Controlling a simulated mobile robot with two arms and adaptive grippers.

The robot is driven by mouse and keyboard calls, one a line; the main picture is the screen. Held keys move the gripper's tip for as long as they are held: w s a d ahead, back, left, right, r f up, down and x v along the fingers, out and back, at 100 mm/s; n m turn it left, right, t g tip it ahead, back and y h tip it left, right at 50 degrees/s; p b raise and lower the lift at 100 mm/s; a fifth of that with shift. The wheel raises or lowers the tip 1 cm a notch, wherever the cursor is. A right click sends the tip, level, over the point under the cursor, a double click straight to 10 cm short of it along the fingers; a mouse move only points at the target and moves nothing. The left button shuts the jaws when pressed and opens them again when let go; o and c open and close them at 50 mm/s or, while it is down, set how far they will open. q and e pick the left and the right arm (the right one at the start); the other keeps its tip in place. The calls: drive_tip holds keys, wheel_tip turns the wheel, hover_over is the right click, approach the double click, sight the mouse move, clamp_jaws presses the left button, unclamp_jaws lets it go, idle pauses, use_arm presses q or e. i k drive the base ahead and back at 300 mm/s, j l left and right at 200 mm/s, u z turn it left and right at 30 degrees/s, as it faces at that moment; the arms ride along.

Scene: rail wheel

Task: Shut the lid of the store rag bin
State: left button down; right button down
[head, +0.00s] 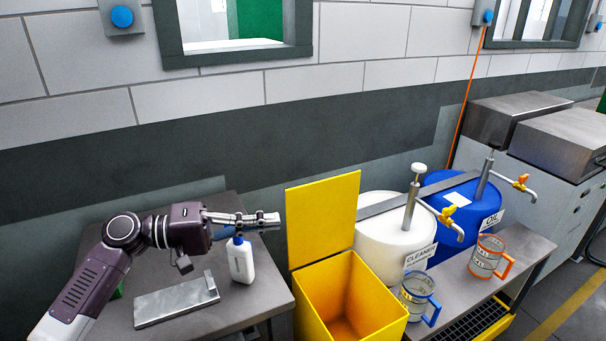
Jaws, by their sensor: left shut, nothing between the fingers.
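The yellow rag bin (352,299) stands between two grey tables, and its inside shows empty as far as I can see. Its yellow lid (322,219) stands open, upright at the bin's back edge by the wall. My left gripper (279,219) is shut and empty. It points right, just left of the lid in the picture, above a white bottle; whether it touches the lid I cannot tell. My right gripper is not in view.
The white bottle (241,262) and a grey metal angle piece (177,302) are on the left table (262,294). A white cleaner drum (391,247), a blue oil drum (458,217) and two measuring jugs, one blue-handled (416,296) and one orange-handled (487,257), stand right of the bin.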

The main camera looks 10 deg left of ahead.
sight(321, 215)
drive_tip(key=i+j, duration=0.2)
drive_tip(key=i, duration=0.35)
drive_tip(key=i+j, duration=0.2)
drive_tip(key=i, duration=0.35)
